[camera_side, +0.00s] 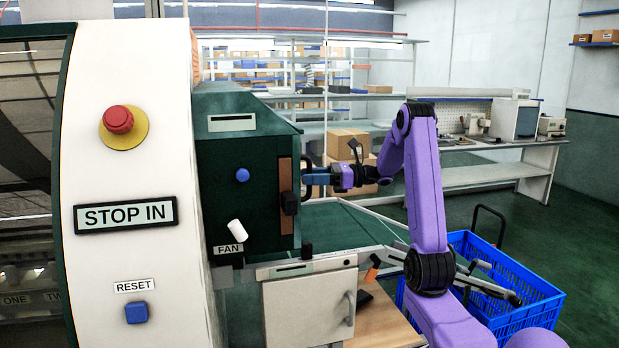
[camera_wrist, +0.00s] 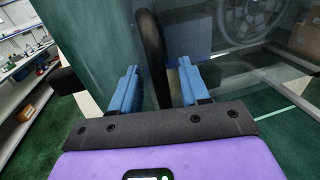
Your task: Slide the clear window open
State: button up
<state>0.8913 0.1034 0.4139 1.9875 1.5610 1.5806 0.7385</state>
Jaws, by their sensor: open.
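The clear window (camera_wrist: 225,72) is a see-through pane at the right of the wrist view, beside a green panel. A dark upright handle (camera_wrist: 153,55) stands at the pane's left edge. My gripper (camera_wrist: 157,80) is open, with one blue finger on each side of the handle. I cannot tell whether either finger touches it. In the side view my gripper (camera_side: 312,178) is at the right side of the green cabinet (camera_side: 228,155). The pane itself cannot be made out there, and the cabinet's edge partly hides the contact area.
A black knob (camera_side: 289,203) on a brown strip sticks out near my gripper. A white lever (camera_side: 236,230) marked FAN, a blue button (camera_side: 242,175) and a red stop button (camera_side: 118,120) are on the machine. A blue crate (camera_side: 530,290) stands at the lower right.

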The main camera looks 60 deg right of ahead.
jog(key=shift+w+a, duration=0.2)
jog(key=shift+w, duration=0.1)
grip_shut()
jog(key=s+a, duration=1.1)
jog(key=shift+s, duration=0.15)
dwell(0.4)
jog(key=shift+a, duration=0.15)
grip_release()
